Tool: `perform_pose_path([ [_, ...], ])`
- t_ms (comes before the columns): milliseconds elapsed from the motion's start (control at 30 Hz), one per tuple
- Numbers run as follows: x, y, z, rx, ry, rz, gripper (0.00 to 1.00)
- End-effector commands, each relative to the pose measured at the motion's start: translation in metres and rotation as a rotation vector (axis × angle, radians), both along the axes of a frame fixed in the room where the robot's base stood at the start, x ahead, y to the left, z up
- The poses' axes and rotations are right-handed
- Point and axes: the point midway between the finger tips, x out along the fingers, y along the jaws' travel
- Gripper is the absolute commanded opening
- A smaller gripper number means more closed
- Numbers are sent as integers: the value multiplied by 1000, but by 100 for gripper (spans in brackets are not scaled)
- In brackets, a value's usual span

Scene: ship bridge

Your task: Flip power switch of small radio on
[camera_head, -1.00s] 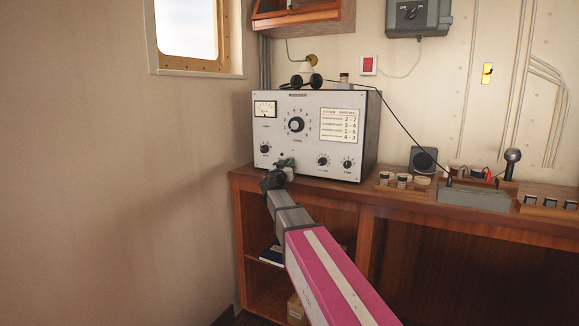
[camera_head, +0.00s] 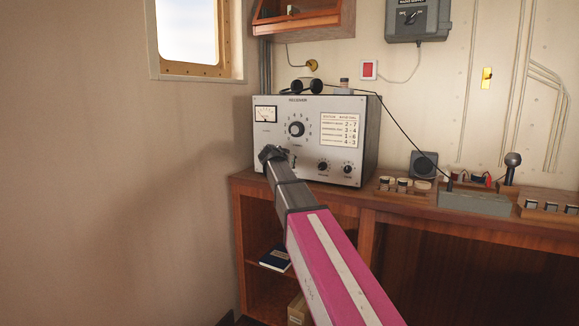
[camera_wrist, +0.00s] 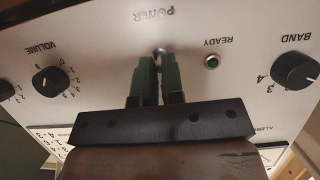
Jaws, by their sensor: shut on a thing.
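The small radio (camera_head: 350,160) is a grey box with a pale front panel, standing on the wooden desk. Its front carries a meter, knobs and a number card. In the wrist view the panel is upside down, with the power label (camera_wrist: 153,15) above the metal power switch (camera_wrist: 160,52). My gripper (camera_wrist: 157,66) has its green fingers shut on the power switch, whose tip shows just past them. In the head view my gripper (camera_head: 270,154) is at the panel's lower left and hides the switch. A small green ready light (camera_wrist: 212,61) sits beside the switch; I cannot tell if it is lit.
The volume knob (camera_wrist: 52,81) and band knob (camera_wrist: 296,70) flank my gripper. Headphones (camera_head: 306,86) lie on the radio, with a dark cable running right to a grey box (camera_head: 475,202). The desk (camera_head: 410,210) holds several small items. Bare wall stands to the left.

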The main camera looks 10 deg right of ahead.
Motion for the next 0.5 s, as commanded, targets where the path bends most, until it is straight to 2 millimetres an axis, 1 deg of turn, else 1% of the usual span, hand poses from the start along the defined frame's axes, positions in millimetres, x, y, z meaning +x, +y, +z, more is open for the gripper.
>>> perform_pose_path([
  [200,2,-1,3,41,55,0,0],
  [500,2,-1,3,54,74,0,0],
])
